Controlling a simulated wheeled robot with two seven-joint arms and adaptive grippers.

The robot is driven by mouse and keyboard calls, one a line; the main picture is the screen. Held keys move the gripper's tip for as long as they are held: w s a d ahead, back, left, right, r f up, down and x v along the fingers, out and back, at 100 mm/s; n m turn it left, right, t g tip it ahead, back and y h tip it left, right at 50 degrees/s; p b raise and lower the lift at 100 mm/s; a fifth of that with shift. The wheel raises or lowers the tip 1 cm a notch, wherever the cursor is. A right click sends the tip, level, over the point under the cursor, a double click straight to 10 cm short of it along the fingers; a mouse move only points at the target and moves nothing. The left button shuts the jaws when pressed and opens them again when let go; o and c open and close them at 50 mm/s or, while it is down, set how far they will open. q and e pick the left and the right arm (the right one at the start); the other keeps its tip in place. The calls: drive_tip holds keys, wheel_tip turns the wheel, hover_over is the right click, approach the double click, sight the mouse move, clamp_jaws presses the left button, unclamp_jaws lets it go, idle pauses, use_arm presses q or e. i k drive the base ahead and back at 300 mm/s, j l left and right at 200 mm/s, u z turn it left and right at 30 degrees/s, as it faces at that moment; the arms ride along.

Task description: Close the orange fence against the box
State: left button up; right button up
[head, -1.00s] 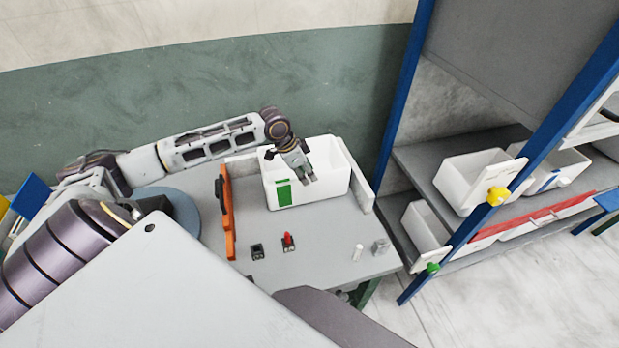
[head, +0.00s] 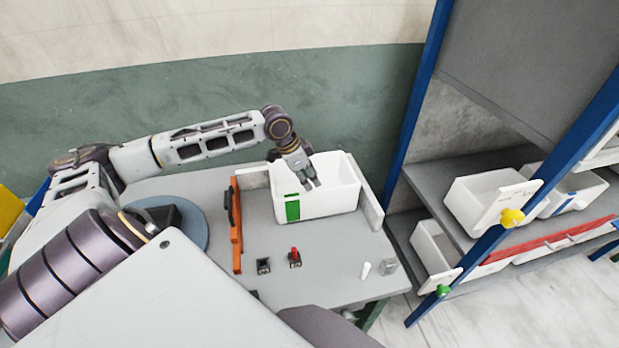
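The orange fence (head: 236,230) stands upright on the grey table, to the left of the white box, with a strip of bare table between them. The white box (head: 338,201) has a green label on its front and sits against the low grey walls at the back right. My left gripper (head: 312,186) points down over the box's opening, right of the fence and apart from it. Its two fingers show small, with nothing visible between them; their opening is hard to judge. My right gripper is out of view.
A black switch (head: 263,265) and a red-topped switch (head: 294,257) sit in front of the box. A small white cylinder (head: 366,269) and a grey block (head: 388,266) stand near the table's right edge. A blue-framed shelf (head: 409,150) with bins is at right.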

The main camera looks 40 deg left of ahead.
sight(231, 196)
drive_tip(key=u, duration=1.95)
